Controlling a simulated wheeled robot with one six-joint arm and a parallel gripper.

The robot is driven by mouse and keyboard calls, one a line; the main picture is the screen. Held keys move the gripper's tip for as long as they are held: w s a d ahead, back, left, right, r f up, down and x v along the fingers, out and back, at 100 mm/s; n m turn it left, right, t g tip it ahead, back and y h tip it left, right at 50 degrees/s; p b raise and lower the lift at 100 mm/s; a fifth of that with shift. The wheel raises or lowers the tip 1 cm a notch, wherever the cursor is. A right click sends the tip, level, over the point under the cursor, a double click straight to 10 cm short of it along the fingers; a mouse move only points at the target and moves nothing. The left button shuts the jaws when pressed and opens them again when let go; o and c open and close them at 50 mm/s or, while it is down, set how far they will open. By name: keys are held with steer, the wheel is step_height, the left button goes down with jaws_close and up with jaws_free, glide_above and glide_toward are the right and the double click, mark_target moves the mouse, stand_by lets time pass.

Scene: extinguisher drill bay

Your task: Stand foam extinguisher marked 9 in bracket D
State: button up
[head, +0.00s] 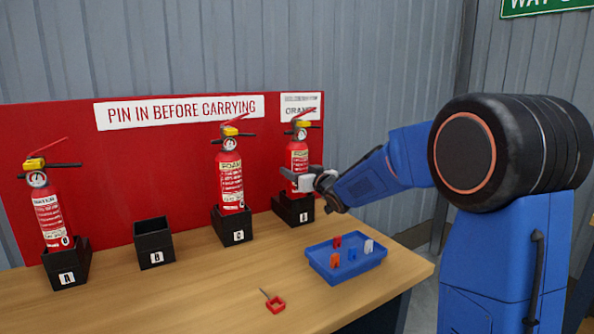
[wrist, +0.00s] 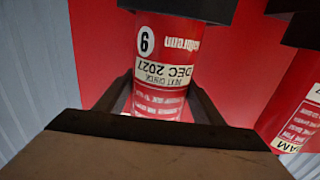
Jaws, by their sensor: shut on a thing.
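My gripper (head: 300,183) is shut around the body of a red extinguisher (head: 297,156) at the right end of the red board. In the wrist view, where writing appears upside down, the fingers (wrist: 160,108) flank this extinguisher (wrist: 182,40). Its round mark looks like a 6 there, so it reads 9 upright. A "DEC 2027" check label is beside it. The extinguisher is upright, its lower end inside the rightmost black bracket (head: 292,211). That bracket's letter is too small to read surely. The wrist view shows the bracket (wrist: 180,8) covering the extinguisher's bottom.
Extinguishers stand in bracket A (head: 70,277) and bracket C (head: 232,231); bracket B (head: 155,250) is empty. A blue tray (head: 345,270) with several coloured tags sits in front. A red tag with a pin (head: 275,304) lies on the wooden table (head: 190,300).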

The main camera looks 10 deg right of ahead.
steer(key=shift+r, duration=0.15)
steer(key=o, duration=1.7)
steer(key=shift+f, duration=0.25)
steer(key=v, duration=1.7)
steer(key=shift+s+r, duration=0.2)
steer(key=shift+d, duration=0.1)
